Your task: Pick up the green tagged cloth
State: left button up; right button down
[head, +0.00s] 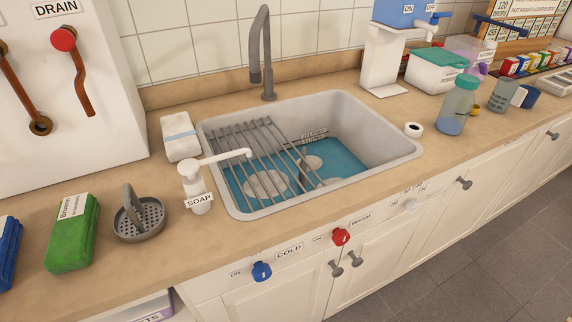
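The green cloth (73,235) is a thick folded block with a white tag (73,206) on its top. It lies on the tan counter (175,240) at the left, between a blue cloth and a grey strainer-like holder. Neither of my grippers shows in the head view, so nothing is seen touching the green cloth.
The blue cloth (9,250) lies left of the green one, cut by the picture's edge. The grey holder (138,217) and soap dispenser (196,187) stand to its right. The sink (400,150) holds blue water and a rack (262,150). The counter's front edge is below.

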aim_at(70, 247)
jog(key=k+u, duration=0.1)
jog(key=u, duration=1.4)
